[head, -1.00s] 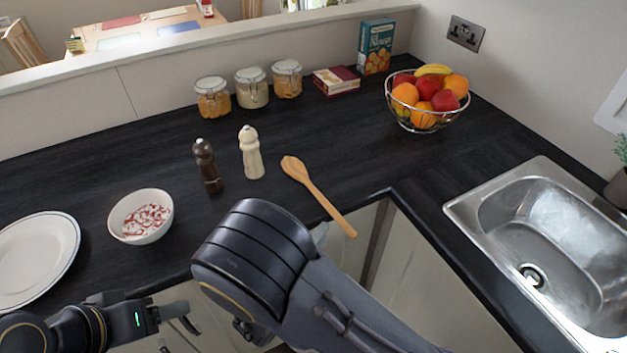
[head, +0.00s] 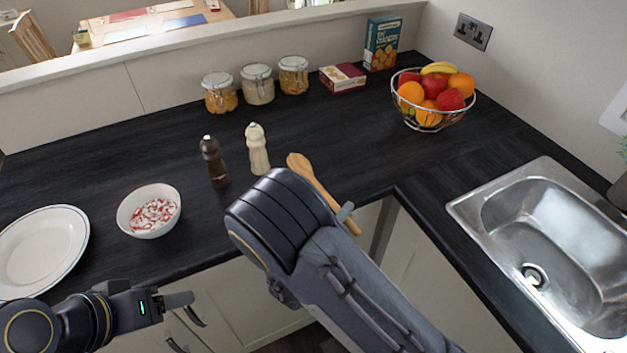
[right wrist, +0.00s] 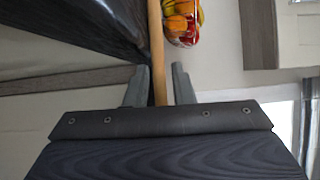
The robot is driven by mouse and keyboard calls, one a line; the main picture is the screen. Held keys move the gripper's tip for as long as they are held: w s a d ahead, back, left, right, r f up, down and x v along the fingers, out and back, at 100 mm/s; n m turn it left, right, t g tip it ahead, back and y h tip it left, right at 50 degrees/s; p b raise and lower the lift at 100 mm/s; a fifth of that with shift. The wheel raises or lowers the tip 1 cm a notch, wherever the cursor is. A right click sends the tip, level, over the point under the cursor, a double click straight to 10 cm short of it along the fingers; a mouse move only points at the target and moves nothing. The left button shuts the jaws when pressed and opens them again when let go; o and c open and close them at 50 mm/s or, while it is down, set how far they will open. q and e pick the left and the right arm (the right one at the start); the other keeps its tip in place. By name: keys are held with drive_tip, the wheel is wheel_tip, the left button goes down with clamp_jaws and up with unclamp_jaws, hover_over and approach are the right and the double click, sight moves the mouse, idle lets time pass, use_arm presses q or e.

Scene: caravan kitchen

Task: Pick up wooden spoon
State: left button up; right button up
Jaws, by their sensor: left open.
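The wooden spoon (head: 312,178) lies on the dark worktop, its bowl toward the back and its handle jutting over the front edge by the corner. My right arm covers part of it in the head view. In the right wrist view the spoon's handle (right wrist: 157,50) runs down between the two fingers of my right gripper (right wrist: 160,84). That gripper is open, with a gap showing on each side of the handle. My left gripper (head: 180,302) is open and empty, low at the left in front of the cabinets.
A pepper mill (head: 214,162) and a cream mill (head: 257,150) stand left of the spoon. A bowl (head: 135,222) and a plate (head: 40,250) are further left. The fruit basket (head: 432,115) and sink (head: 480,215) are right. Jars (head: 257,90) stand behind.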

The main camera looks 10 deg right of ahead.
clamp_jaws()
drive_tip(key=shift+r, duration=0.1)
drive_tip(key=shift+r, duration=0.5)
drive_tip(key=r, duration=0.2)
drive_tip(key=shift+s+a+r, duration=0.2)
drive_tip(key=shift+r, duration=0.2)
drive_tip(key=s+a+r, duration=0.6)
drive_tip(key=s+r, duration=0.3)
drive_tip(key=s, duration=0.3)
